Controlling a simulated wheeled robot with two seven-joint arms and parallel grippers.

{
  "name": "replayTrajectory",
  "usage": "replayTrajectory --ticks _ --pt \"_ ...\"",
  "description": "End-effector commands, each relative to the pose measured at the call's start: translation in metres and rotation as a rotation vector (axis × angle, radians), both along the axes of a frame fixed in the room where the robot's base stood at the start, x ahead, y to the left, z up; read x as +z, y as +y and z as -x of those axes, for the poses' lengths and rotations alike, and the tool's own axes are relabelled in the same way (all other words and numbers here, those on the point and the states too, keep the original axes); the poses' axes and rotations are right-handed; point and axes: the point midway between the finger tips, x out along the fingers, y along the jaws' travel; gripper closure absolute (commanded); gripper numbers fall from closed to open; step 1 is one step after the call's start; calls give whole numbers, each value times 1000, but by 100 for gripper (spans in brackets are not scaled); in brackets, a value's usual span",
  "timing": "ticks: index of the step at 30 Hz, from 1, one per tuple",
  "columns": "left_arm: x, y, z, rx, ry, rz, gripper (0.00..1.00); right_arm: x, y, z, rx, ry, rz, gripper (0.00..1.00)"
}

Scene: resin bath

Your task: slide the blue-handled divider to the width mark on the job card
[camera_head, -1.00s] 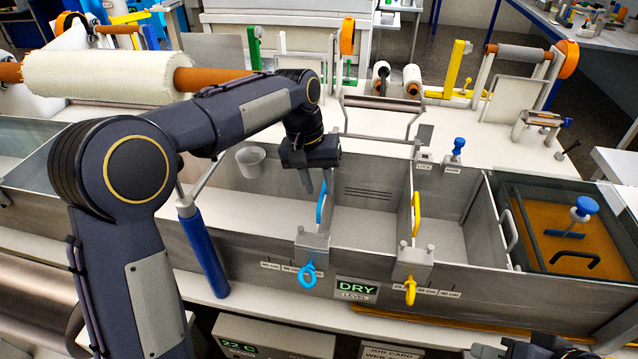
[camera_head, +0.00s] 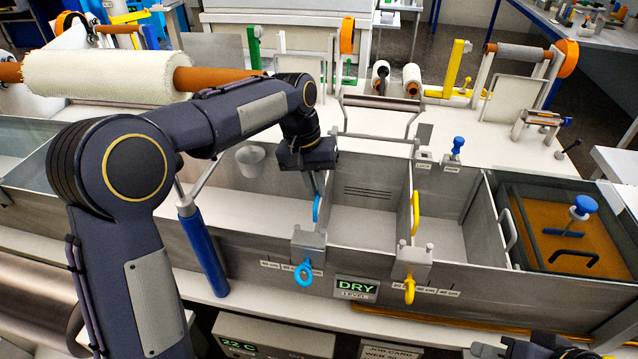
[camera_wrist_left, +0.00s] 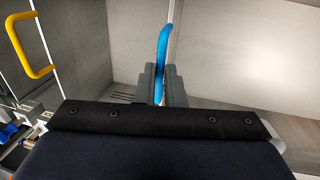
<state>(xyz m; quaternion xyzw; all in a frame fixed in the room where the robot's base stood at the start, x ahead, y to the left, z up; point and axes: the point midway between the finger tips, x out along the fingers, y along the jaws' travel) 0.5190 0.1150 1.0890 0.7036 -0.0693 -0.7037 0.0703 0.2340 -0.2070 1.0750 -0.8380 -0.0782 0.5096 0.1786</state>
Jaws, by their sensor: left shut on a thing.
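The blue-handled divider stands across the grey metal bath, with its blue handle (camera_head: 317,208) on top, a grey clamp (camera_head: 309,243) on the front rim and a blue ring (camera_head: 303,274) below. My left gripper (camera_head: 316,186) is shut on the blue handle; in the left wrist view both fingers flank the handle (camera_wrist_left: 163,50). Width labels (camera_head: 284,267) run along the rim by the clamp, partly covered. The job card (camera_head: 390,353) is cut off at the bottom edge, and its width mark is not readable. My right gripper (camera_head: 545,347) shows only partly at the bottom right.
A yellow-handled divider (camera_head: 415,213) stands to the right in the same bath (camera_head: 250,210). A green DRY sign (camera_head: 356,287) hangs in front. A white cup (camera_head: 250,160) is at the back wall. An amber-filled section (camera_head: 572,235) lies at the right. Bath floor left of the blue divider is clear.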

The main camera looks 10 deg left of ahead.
Motion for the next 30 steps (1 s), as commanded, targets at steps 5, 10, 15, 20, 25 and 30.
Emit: replayTrajectory --ticks 5,10,15,20,25,30 --pt "2 35 -1 7 -2 -3 100 4 0 0 0 0 0 70" --pt "1 44 0 4 -2 -3 100 4 0 0 0 0 0 70" --pt "1 43 -1 4 -2 -3 100 4 0 0 0 0 0 70" --pt "1 43 -1 3 -3 -2 76 4 0 0 0 0 0 70" --pt "0 43 0 2 -2 -2 69 4 0 0 0 0 0 70" --pt "2 43 0 2 -2 -2 69 4 0 0 0 0 0 70"
